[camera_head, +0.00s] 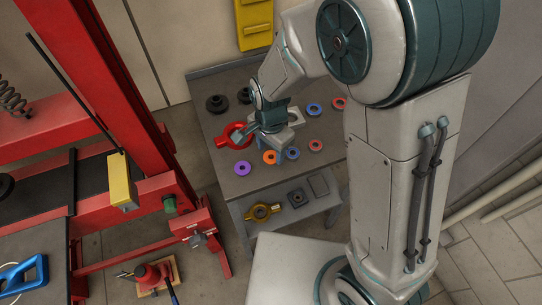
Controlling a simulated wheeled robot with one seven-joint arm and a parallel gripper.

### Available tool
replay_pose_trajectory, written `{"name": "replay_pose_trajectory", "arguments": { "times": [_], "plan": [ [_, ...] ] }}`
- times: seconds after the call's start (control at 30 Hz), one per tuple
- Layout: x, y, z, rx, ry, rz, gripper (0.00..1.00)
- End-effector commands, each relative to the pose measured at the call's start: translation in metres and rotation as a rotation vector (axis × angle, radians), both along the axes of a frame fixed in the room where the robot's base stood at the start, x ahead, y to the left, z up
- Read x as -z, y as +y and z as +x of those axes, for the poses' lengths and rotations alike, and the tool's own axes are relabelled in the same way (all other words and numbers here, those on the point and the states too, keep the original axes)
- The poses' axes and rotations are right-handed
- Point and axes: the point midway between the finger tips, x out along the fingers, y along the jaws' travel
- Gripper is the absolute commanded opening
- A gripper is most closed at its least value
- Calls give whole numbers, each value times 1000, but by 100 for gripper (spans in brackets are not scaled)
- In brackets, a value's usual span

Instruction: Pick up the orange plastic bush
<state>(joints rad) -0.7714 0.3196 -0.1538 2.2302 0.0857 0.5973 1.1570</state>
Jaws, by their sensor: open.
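A small bright orange ring (269,157), which looks like the orange plastic bush, lies near the front edge of the grey table (230,183). Two more reddish-orange rings, one at the front right (316,145) and one at the back right (339,103), lie on the same table. My gripper (268,138) is open over the table's middle, just behind the bright orange ring in the picture. Its fingers are small in view, and its height above the table is hard to tell. I see nothing held in it.
A red ring-shaped part (222,142) lies left of my gripper, partly hidden by it. Blue rings (292,153) (314,109), a purple ring (242,168) and black bushes (217,103) share the tabletop. A lower shelf holds a yellow part (262,212). A red press frame (120,90) stands left.

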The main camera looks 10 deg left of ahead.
Motion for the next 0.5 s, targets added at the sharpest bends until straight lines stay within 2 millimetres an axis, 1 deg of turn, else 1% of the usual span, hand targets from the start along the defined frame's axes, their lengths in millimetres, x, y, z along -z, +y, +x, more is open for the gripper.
{"name": "replay_pose_trajectory", "arguments": {
  "times": [0.1,0.2,0.3,0.5],
  "plan": [
    [16,0,0,0,2,-2,50],
    [25,0,0,1,1,-2,50],
    [28,0,0,1,1,-1,50],
    [28,1,1,0,0,0,50]
  ]
}}
